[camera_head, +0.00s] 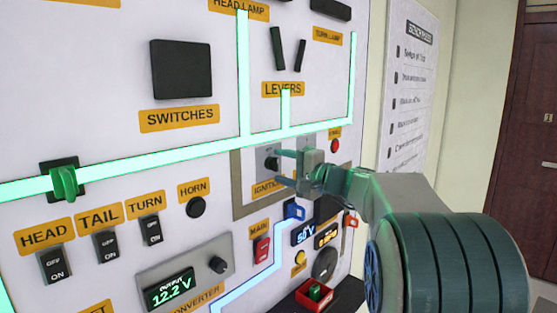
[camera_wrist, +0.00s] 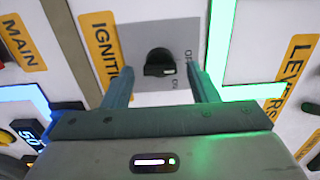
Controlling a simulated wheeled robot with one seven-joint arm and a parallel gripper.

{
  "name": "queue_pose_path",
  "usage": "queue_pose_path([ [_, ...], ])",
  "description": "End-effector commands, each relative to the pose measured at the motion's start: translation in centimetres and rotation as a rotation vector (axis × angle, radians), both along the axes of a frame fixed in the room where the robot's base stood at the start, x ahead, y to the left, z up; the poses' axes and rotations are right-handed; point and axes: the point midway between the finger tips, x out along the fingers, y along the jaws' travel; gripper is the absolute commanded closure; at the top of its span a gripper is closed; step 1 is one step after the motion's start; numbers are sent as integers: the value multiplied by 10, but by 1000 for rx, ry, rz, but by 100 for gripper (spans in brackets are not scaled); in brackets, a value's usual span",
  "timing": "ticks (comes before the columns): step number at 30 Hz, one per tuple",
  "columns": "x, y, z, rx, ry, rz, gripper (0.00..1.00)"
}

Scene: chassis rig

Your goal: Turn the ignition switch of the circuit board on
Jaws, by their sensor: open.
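The ignition switch (camera_wrist: 160,63) is a black rotary knob on a grey plate (camera_wrist: 181,31), beside the orange IGNITION label (camera_wrist: 104,45). It sits between my fingers in the wrist view, a little ahead of the fingertips. My gripper (camera_wrist: 161,80) is open, with one finger on each side of the knob and a gap to both. In the head view my gripper (camera_head: 279,166) is at the ignition plate (camera_head: 264,158) and covers most of the knob. OFF and ON lettering shows on the plate, partly hidden by a finger.
A green lit strip (camera_head: 200,153) runs above the ignition plate. The HORN button (camera_head: 196,207), HEAD switch (camera_head: 56,265) and red MAIN switch (camera_head: 262,249) lie left and below. A blue connector (camera_head: 293,211) is just under my gripper. A red box (camera_head: 315,295) sits lower.

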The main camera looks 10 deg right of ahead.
Motion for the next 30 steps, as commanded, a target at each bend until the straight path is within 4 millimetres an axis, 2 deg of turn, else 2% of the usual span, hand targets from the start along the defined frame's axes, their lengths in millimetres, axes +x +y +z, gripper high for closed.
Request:
queue_pose_path([
  [6,15,11,0,-1,0,0,47],
  [15,16,11,0,-1,-1,-1,47],
  [18,16,11,0,-1,-1,-1,75],
  [20,16,11,0,-1,-1,-1,89],
  [30,16,11,-1,25,18,-1,88],
])
